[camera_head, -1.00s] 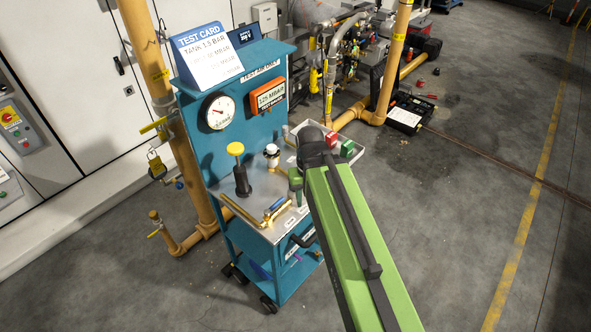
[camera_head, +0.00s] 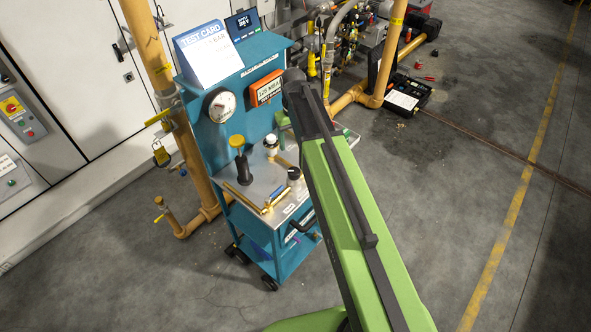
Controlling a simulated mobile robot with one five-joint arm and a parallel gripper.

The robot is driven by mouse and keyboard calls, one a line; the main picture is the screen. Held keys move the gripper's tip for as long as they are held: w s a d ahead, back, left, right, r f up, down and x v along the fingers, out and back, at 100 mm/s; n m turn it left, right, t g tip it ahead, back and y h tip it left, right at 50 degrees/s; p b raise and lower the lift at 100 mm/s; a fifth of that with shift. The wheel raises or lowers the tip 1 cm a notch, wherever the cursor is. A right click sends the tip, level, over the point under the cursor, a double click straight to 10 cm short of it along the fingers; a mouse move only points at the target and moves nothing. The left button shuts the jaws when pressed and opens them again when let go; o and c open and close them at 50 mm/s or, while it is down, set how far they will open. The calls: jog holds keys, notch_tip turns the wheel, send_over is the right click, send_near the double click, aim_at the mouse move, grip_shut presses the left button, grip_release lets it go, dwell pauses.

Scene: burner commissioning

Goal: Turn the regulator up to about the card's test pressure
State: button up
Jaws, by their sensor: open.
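The blue test cart's steel top holds a dark round knob with a pale top (camera_head: 294,175), on or beside the brass pipework (camera_head: 266,207); it may be the regulator. A brass fitting with a white cap (camera_head: 271,143) stands behind it. A black post with a yellow top (camera_head: 238,150) stands at the left. The white dial gauge (camera_head: 222,105) is on the panel; its reading is too small to tell. The test card (camera_head: 209,55) leans on top, its values not clearly legible. My green arm crosses in front of the cart's right side; my gripper is not visible.
An orange readout (camera_head: 267,88) is on the cart's panel. A yellow gas pipe (camera_head: 160,60) rises at the left, with valves. Pipework and an open black case (camera_head: 408,95) are behind at right.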

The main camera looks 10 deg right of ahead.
aim_at(294, 171)
notch_tip(294, 171, down, 17)
jog(key=b, duration=1.6)
jog(key=shift+w+f, duration=0.1)
jog(key=shift+c, duration=0.3)
jog(key=c, duration=1.3)
jog(key=m, duration=0.5)
jog(key=o, duration=1.4)
jog(key=shift+c, duration=0.2)
